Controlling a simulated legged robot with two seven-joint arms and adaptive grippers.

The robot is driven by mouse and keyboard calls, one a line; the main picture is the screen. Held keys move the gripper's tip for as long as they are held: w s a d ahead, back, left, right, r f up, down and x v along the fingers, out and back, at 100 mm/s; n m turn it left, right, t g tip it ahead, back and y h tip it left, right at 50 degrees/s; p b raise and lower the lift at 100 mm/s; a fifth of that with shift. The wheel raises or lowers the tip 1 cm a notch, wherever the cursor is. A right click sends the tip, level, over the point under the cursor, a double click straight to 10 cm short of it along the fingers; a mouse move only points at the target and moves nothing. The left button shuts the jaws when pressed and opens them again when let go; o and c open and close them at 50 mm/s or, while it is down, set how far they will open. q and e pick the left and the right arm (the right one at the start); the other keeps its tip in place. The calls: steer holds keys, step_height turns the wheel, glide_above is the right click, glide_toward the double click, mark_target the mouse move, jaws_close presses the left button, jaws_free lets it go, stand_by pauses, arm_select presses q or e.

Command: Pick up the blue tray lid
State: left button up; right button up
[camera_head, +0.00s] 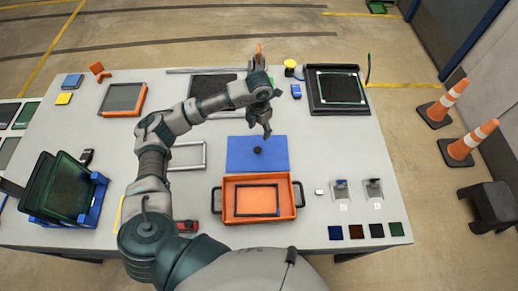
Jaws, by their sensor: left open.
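The blue tray lid (273,157) is a flat blue rectangle lying on the table near its middle. It has a small dark knob (258,150) at its centre. My left gripper (260,130) is open and empty. In the picture its fingers point down toward the lid, just behind the knob and apart from it. How high it is above the lid is hard to tell. My right gripper is not in view.
An orange tray (287,210) with dark handles stands in front of the lid, holding a dark frame. A grey frame (204,155) lies left of the lid, partly behind my arm. A black framed tray (315,103) is at the back right. The table right of the lid is clear.

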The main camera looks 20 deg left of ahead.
arm_select(q)
glide_above(258, 149)
steer(key=f, duration=0.7)
steer(key=shift+w+d+f, duration=0.25)
steer(key=shift+w+f, duration=0.15)
steer(key=f, duration=0.1)
steer(key=f+p, duration=0.1)
steer(key=f, duration=0.1)
steer(key=s+f, duration=0.1)
steer(key=f, duration=0.1)
steer(key=shift+a, duration=0.3)
steer(key=shift+w+a+f, duration=0.1)
steer(key=shift+a+f, duration=0.05)
steer(key=shift+f, duration=0.1)
steer(key=shift+r, duration=0.1)
jaws_close()
